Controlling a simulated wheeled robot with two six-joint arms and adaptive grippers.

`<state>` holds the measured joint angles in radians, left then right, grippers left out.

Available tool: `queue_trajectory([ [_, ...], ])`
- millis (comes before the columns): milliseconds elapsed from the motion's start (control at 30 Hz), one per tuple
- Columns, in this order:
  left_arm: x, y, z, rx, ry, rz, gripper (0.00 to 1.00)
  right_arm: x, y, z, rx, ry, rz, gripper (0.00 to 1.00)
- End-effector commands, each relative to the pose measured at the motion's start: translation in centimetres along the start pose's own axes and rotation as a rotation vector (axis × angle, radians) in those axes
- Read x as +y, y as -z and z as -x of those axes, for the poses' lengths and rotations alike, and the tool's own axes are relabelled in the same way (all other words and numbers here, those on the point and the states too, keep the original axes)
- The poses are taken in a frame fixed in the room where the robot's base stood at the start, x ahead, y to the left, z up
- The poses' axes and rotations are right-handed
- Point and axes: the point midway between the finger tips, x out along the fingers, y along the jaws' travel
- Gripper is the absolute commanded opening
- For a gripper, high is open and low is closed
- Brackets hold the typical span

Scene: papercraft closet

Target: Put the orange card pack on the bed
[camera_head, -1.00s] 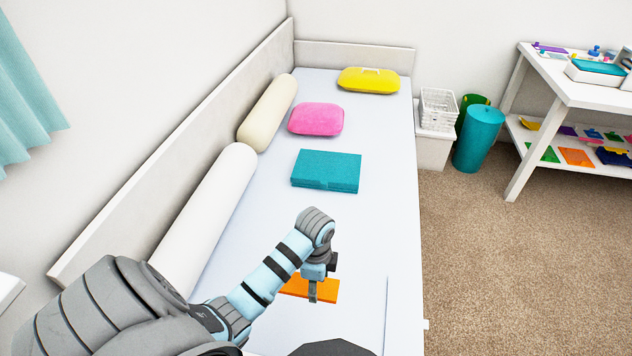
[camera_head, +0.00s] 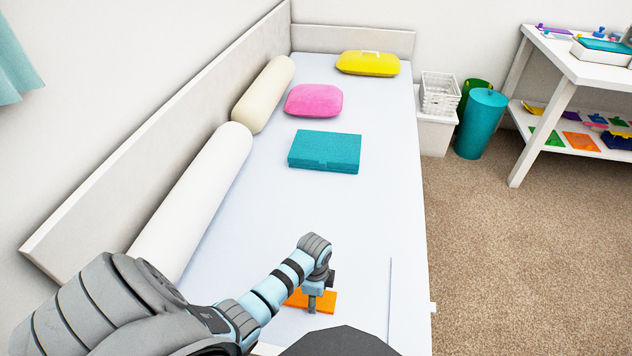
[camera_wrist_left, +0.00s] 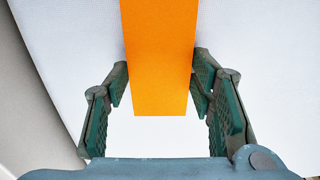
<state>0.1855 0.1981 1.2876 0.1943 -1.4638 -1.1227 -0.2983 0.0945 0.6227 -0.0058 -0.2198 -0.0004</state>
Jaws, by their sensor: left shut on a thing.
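The orange card pack (camera_head: 325,300) is a flat orange block low over the near part of the bed (camera_head: 270,235), which has a pale sheet. I cannot tell whether the pack touches the sheet. My left gripper (camera_head: 317,303) points down on it. In the left wrist view the pack (camera_wrist_left: 158,60) lies between the two fingers of my left gripper (camera_wrist_left: 160,82), which is shut on its sides. My right gripper is not in view.
A teal case (camera_head: 325,150), a pink pillow (camera_head: 313,100) and a yellow pillow (camera_head: 368,63) lie farther up the bed. White (camera_head: 195,190) and cream (camera_head: 264,92) bolsters line the left side. The middle of the bed is clear.

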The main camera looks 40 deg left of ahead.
Motion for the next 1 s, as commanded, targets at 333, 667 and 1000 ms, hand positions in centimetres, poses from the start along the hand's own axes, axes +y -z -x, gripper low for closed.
queue_trajectory([
  [333, 0.0, 0.0, -0.1, 0.000, 0.000, 0.000, 0.70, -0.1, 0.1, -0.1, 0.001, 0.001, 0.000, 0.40],
  [667, 0.0, 0.1, 3.9, 0.001, 0.001, -0.001, 0.70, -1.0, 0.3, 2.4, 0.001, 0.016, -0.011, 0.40],
  [1000, -0.1, 0.1, 11.9, 0.001, 0.000, -0.001, 0.70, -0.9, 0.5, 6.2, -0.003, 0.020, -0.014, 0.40],
])
